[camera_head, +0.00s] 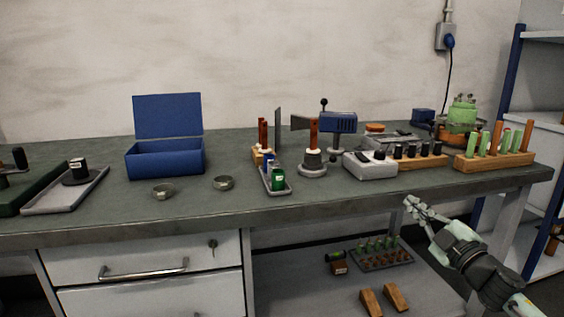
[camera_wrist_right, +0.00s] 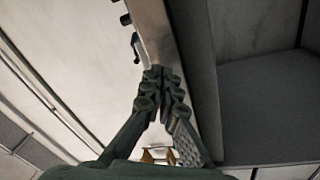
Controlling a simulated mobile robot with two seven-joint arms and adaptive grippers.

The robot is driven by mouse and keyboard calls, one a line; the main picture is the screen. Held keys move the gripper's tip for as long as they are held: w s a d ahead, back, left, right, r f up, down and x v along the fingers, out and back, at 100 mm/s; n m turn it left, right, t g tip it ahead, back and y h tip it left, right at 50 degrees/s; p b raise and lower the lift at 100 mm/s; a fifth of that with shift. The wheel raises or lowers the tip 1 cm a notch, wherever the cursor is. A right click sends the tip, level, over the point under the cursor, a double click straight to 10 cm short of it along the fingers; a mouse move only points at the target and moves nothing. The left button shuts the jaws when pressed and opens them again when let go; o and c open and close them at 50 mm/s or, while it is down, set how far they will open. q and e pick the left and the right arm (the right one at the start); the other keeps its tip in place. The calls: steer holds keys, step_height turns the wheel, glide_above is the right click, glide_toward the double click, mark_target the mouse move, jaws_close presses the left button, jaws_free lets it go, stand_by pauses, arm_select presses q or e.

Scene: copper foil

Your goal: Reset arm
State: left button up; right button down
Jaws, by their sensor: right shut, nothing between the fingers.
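My right gripper (camera_head: 412,208) comes in from the lower right in the head view. It is in front of the workbench (camera_head: 330,202), just below its front edge, clear of the things on top. It also shows in the right wrist view (camera_wrist_right: 162,76), where its fingers meet and hold nothing. My left gripper does not show in either view.
The workbench carries an open blue box (camera_head: 165,160), two small round dishes, a tray (camera_head: 66,192) at left and tool stands at right. A lower shelf (camera_head: 310,275) holds a dark rack (camera_head: 381,254) and two wooden blocks. A shelving unit (camera_head: 519,110) stands at right.

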steer(key=s+d+f+m+g+h, duration=0.1)
steer(key=s+f+m+g+h, duration=0.35)
steer(key=s+f, duration=0.65)
steer(key=s+d+f+m+g+h, duration=0.1)
steer(key=s+f+m+g+h, duration=0.4)
steer(key=f, duration=1.1)
steer(key=s+a+f+m+g+y, duration=0.1)
steer(key=s+a+f+m+g, duration=0.1)
steer(key=s+f, duration=0.4)
steer(key=s+a+f+m+g+y, duration=0.1)
steer(key=s+f, duration=0.6)
steer(key=s, duration=0.8)
steer(key=a+g+y, duration=0.1)
steer(key=a+g, duration=0.1)
steer(key=g, duration=0.1)
steer(key=shift+s+a+f+m+g, duration=0.2)
steer(key=shift+s+a+m+g, duration=0.15)
steer(key=shift+s, duration=0.05)
